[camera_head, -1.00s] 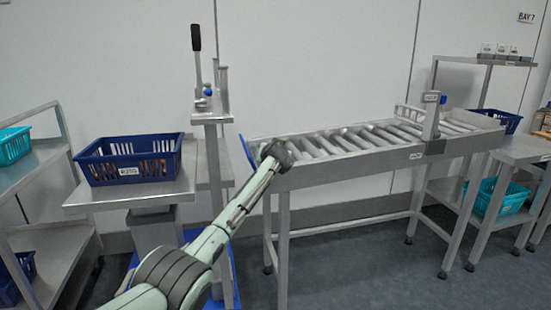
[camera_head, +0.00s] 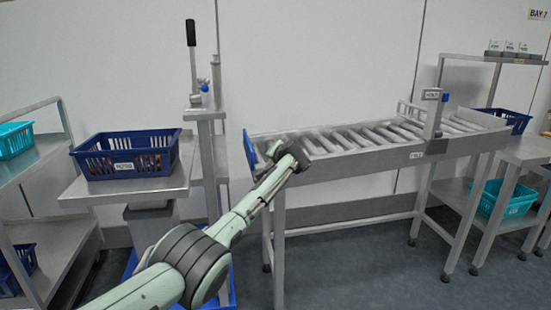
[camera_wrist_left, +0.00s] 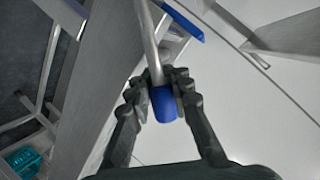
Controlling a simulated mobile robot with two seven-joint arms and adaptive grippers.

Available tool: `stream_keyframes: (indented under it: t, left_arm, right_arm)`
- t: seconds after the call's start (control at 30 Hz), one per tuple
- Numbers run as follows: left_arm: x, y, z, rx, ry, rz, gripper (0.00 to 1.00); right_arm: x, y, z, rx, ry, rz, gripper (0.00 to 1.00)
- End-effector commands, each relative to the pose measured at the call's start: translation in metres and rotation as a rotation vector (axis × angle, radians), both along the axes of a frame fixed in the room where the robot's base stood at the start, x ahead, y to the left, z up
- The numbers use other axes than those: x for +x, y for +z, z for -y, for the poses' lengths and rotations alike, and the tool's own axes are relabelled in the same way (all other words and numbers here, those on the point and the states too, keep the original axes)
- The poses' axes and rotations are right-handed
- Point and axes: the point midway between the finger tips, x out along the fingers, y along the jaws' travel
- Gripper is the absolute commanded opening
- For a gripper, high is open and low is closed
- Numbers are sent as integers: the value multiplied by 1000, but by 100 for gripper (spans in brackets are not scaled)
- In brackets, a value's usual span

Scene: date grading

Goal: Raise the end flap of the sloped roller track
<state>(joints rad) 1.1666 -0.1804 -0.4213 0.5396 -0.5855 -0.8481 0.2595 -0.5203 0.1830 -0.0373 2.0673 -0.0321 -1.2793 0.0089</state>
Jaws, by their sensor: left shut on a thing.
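The sloped roller track (camera_head: 400,157) stands on a steel frame, with its left end nearest my left arm. A blue end flap (camera_head: 249,152) shows at that left end, standing roughly upright. My left gripper (camera_head: 278,150) is at this end, partly hidden by its own wrist. In the left wrist view, my left gripper (camera_wrist_left: 160,85) is shut on a blue grip (camera_wrist_left: 163,104) at the end of a grey bar (camera_wrist_left: 148,45). How the bar joins the flap cannot be made out. My right gripper is not in view.
A steel post with a black-handled lever (camera_head: 191,34) stands left of the track end. A dark blue crate (camera_head: 126,154) sits on a stand at the left. Teal crates sit on the left shelf (camera_head: 14,140) and under the right table (camera_head: 509,198). Floor is open beneath the track.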

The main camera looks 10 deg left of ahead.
Motion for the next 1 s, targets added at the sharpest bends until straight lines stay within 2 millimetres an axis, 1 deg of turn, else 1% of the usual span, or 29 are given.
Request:
stream_keyframes:
  t: [0.03,0.2,0.23,0.4,0.77,0.87,1.0]
  left_arm:
    - [-2,-4,5,-1,-5,-7,0]
    - [-2,-4,5,-1,-5,-7,0]
    - [-2,-4,5,-1,-5,-7,22]
    - [-1,-3,4,-1,-4,-5,42]
    - [-2,-1,2,-1,-2,-2,42]
    - [-5,1,4,-1,-3,0,42]
    - [-17,6,8,-4,-4,1,42]
  right_arm:
    - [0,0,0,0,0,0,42]
    - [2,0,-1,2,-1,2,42]
    - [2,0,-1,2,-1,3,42]
    - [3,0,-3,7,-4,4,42]
    - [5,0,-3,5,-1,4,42]
    - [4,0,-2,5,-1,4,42]
    - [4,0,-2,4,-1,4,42]
